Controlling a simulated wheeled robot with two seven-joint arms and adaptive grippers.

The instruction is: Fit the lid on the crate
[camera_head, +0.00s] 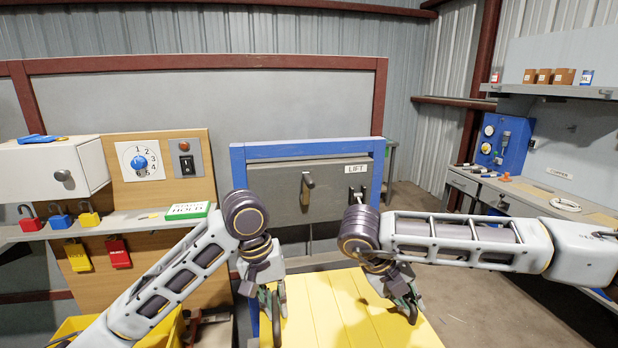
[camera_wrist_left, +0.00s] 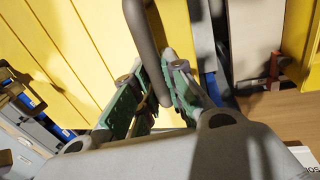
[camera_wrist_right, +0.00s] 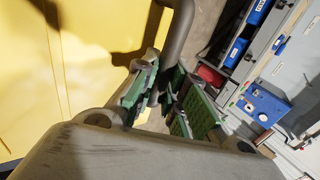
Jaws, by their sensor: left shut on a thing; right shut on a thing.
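The yellow lid (camera_head: 345,315), a flat grooved panel, lies in front of me at the bottom of the head view. A bent grey bar handle (camera_wrist_left: 145,45) stands at its left side, and another grey handle (camera_wrist_right: 178,35) at its right side. My left gripper (camera_head: 272,302) is shut on the left handle, with its green pads on both sides of the bar. My right gripper (camera_head: 408,302) is shut on the right handle. I cannot make out the crate; I cannot tell whether it is under the lid.
A blue frame with a grey LIFT panel (camera_head: 330,185) stands behind the lid. A shelf with padlocks (camera_head: 60,221) and a dial board (camera_head: 140,160) are at left. A yellow bin (camera_head: 70,328) is at lower left. A workbench (camera_head: 480,185) is at right, with bare floor before it.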

